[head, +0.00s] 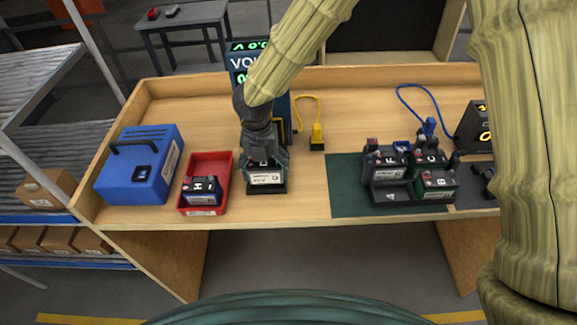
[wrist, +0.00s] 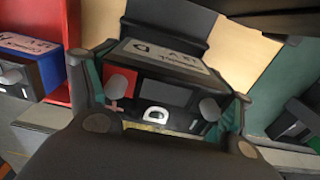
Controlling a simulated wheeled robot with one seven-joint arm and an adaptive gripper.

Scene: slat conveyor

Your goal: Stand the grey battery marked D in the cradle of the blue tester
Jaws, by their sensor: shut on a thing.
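My gripper (head: 264,160) points down and is shut on the grey battery marked D (head: 266,179). In the wrist view the battery (wrist: 185,62) sits between both fingers, with its D, a red patch and a pale label showing. The blue tester (head: 235,62) with a lit display stands behind my arm, which hides part of it. The battery is upright at the tester's front, over a dark cradle (head: 268,191), of which only a low edge shows. I cannot tell whether the battery rests on the cradle's floor or is still just above it.
A red tray (head: 222,170) holding battery H (head: 202,190) is close on the left, beside a blue case (head: 140,172). A yellow plug (head: 317,138) lies to the right. Several batteries stand in a holder on a green mat (head: 345,190). Bare wood lies between.

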